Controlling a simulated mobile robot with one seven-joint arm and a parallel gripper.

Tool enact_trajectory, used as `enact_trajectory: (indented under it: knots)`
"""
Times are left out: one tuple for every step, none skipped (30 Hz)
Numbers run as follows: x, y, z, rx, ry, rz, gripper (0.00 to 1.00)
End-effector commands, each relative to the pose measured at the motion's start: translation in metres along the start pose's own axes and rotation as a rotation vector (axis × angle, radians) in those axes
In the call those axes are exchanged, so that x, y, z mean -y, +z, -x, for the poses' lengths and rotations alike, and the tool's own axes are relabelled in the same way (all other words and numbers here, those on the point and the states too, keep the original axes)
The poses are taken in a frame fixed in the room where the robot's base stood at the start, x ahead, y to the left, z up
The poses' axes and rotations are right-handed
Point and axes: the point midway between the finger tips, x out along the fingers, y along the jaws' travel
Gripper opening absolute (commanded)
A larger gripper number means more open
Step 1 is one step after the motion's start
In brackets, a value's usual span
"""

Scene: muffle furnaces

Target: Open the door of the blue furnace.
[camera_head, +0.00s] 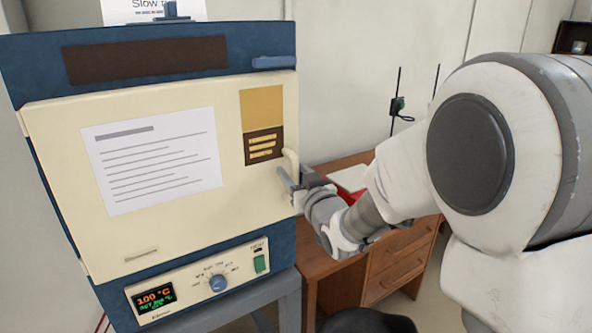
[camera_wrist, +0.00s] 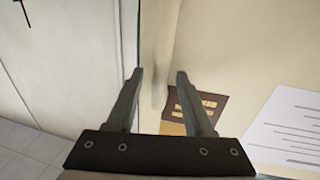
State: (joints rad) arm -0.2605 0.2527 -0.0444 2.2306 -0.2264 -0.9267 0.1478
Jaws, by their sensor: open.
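The blue furnace (camera_head: 40,70) stands at the left in the head view, with its cream door (camera_head: 60,190) shut. A cream handle (camera_head: 291,162) sits at the door's right edge. My gripper (camera_head: 287,180) is at this handle, its fingers pointing at the door. In the wrist view my gripper (camera_wrist: 160,74) is open, and the pale handle (camera_wrist: 162,55) shows between the two fingertips. I cannot tell whether either finger touches it. The fingers hide part of the handle in the head view.
The furnace rests on a grey-blue stand (camera_head: 245,300). A control panel (camera_head: 200,285) with a dial and display sits below the door. A wooden desk (camera_head: 400,258) stands close at the right, behind my arm. A wall lies behind.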

Motion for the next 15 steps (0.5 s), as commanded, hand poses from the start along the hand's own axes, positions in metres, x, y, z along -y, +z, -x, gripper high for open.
enact_trajectory:
  knots:
    - [0.0000, 0.0001, -0.0014, 0.000, 0.000, 0.000, 0.52]
    - [0.0000, 0.0002, -0.0017, 0.000, 0.000, 0.000, 0.52]
    - [0.0000, 0.0002, -0.0020, 0.000, 0.000, 0.000, 0.52]
    - [-0.0001, 0.0002, -0.0021, 0.000, 0.000, 0.000, 0.52]
    - [-0.0001, 0.0002, -0.0020, 0.000, 0.000, 0.000, 0.52]
    - [-0.0001, 0.0002, -0.0020, 0.000, 0.000, 0.000, 0.52]
    - [-0.0001, 0.0002, -0.0019, 0.000, 0.000, 0.000, 0.52]
    - [-0.0001, 0.0002, -0.0019, 0.000, 0.000, 0.000, 0.52]
    - [-0.0001, 0.0001, -0.0018, 0.000, 0.000, 0.000, 0.50]
    - [-0.0002, 0.0001, -0.0018, 0.000, 0.000, 0.000, 0.45]
    - [-0.0001, 0.0001, -0.0018, 0.000, 0.000, 0.000, 0.39]
    - [-0.0002, 0.0001, -0.0018, 0.000, 0.000, 0.000, 0.32]
    - [-0.0002, 0.0001, -0.0017, 0.000, 0.000, 0.000, 0.27]
    - [-0.0002, 0.0001, -0.0017, 0.000, 0.000, 0.000, 0.21]
    - [-0.0002, 0.0001, -0.0017, 0.000, 0.000, 0.000, 0.14]
